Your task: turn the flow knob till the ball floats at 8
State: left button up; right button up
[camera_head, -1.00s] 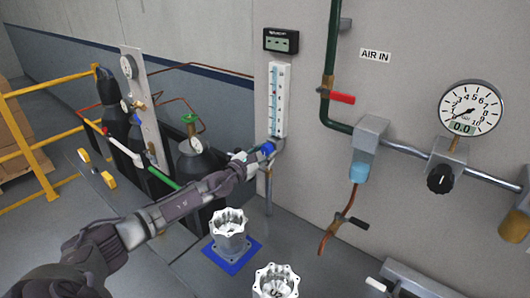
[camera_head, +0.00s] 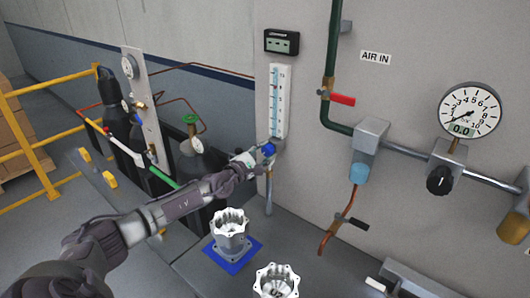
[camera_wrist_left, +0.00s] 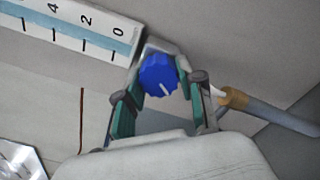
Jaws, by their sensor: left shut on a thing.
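The flow knob (camera_head: 268,149) is blue and sits at the bottom of the flow meter (camera_head: 279,100), a white upright scale on the wall. In the left wrist view, the knob (camera_wrist_left: 157,74) shows a white pointer line directed down and slightly right. My left gripper (camera_head: 260,155) is shut on the knob; its green-padded fingers (camera_wrist_left: 166,88) stand on either side of it. The scale (camera_wrist_left: 85,33) shows 0, 2 and 4 there, with the upper part out of frame. I cannot make out the ball in either view. My right gripper is not in view.
A dark digital display (camera_head: 281,41) is above the meter; its reading is too small to tell. A red-handled valve (camera_head: 342,99) and a round gauge (camera_head: 469,110) reading 0.0 are to the right.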

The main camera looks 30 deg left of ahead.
pick_arm(q)
jog(key=shift+r, duration=0.1)
jog(key=o, duration=1.1)
jog(key=shift+w, duration=0.1)
jog(key=shift+o, duration=0.2)
jog(key=shift+s+f, duration=0.2)
jog(key=shift+s, duration=0.25)
jog(key=s, duration=1.1)
jog(key=shift+a, duration=0.45)
jog(key=shift+s, duration=0.15)
